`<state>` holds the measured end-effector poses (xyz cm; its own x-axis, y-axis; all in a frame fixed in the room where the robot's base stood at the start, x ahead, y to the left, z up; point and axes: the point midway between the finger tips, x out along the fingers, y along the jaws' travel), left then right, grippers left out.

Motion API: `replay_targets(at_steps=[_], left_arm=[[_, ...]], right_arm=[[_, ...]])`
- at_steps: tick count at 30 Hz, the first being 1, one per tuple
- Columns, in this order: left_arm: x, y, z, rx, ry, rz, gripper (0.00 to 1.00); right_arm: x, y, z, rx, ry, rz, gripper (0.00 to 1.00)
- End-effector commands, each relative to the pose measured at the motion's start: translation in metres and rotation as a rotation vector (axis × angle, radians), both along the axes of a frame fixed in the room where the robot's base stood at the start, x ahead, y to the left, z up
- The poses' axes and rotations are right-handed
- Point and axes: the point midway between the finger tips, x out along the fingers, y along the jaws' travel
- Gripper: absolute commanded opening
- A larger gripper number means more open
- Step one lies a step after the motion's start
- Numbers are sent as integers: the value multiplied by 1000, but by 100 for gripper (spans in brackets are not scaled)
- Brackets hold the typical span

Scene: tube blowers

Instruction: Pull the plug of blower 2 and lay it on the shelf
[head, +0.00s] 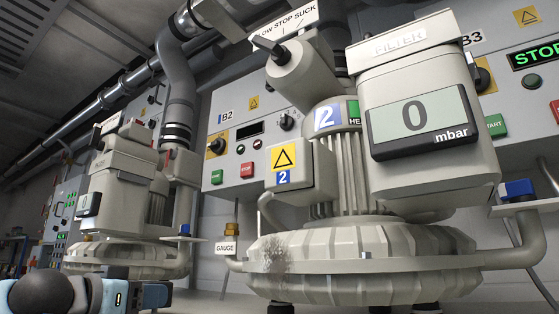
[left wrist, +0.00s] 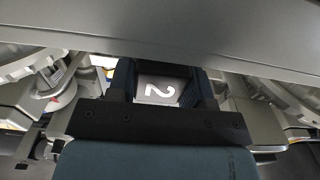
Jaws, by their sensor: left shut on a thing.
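In the head view my left arm comes in low at the left, and part of the gripper (head: 152,294) shows at the bottom edge; the plug cannot be made out there. Blower 2 (head: 345,180), ribbed with a blue "2" label, stands in the middle. I cannot tell which surface is the shelf. My right gripper is not in view.
A broad grey surface (left wrist: 160,30) crosses the top of the left wrist view, close above the fingers. In the head view control panel B2 (head: 262,130) is behind blower 2. Another blower (head: 120,190) stands at left. A gauge tag (head: 228,247) sits beside blower 2.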

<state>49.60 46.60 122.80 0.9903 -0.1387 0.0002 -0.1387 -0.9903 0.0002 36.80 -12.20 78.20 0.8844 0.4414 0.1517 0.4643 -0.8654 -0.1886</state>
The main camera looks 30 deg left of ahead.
Motion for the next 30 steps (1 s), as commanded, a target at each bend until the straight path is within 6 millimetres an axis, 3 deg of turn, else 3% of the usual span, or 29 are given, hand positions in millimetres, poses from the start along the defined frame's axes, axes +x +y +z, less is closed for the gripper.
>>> replay_targets(at_steps=[30], left_arm=[[0,0,-13,0,-1,0,12]], right_arm=[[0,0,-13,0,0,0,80]])
